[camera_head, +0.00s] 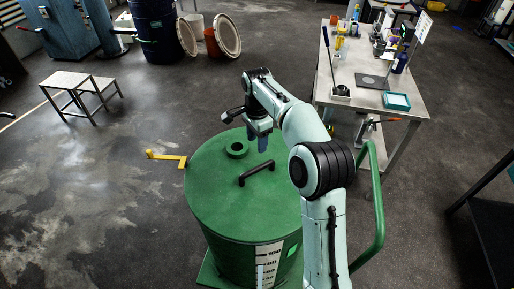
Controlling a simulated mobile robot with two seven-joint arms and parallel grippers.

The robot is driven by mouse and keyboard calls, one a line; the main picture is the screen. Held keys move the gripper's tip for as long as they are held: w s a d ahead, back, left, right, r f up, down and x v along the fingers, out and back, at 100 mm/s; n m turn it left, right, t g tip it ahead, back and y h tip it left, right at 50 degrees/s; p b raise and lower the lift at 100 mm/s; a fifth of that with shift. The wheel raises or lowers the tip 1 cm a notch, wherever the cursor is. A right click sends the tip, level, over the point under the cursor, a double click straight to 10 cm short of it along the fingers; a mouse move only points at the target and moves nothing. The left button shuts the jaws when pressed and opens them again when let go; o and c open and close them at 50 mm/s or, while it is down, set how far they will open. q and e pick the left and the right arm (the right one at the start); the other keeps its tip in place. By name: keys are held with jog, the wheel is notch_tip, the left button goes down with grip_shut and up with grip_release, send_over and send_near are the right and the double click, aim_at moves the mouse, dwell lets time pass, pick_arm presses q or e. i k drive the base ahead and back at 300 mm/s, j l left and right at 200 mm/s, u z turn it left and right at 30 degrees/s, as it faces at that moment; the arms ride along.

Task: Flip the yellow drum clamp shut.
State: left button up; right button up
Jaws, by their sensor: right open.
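The yellow drum clamp (167,157) sticks out to the left from the rim of the green drum (228,240), away from the drum's side. My right gripper (257,142) is open and empty, pointing down over the far part of the lid, right of the port and apart from the clamp. My right arm covers the drum's right side. My left gripper is not in view.
A green rail (376,205) rises right of the drum. A workbench (415,104) with several tools stands at the back right. A step stool (68,80) and a dark blue drum (155,30) are at the back left. The floor left of the clamp is clear.

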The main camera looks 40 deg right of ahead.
aim_at(183, 163)
jog(key=k, duration=1)
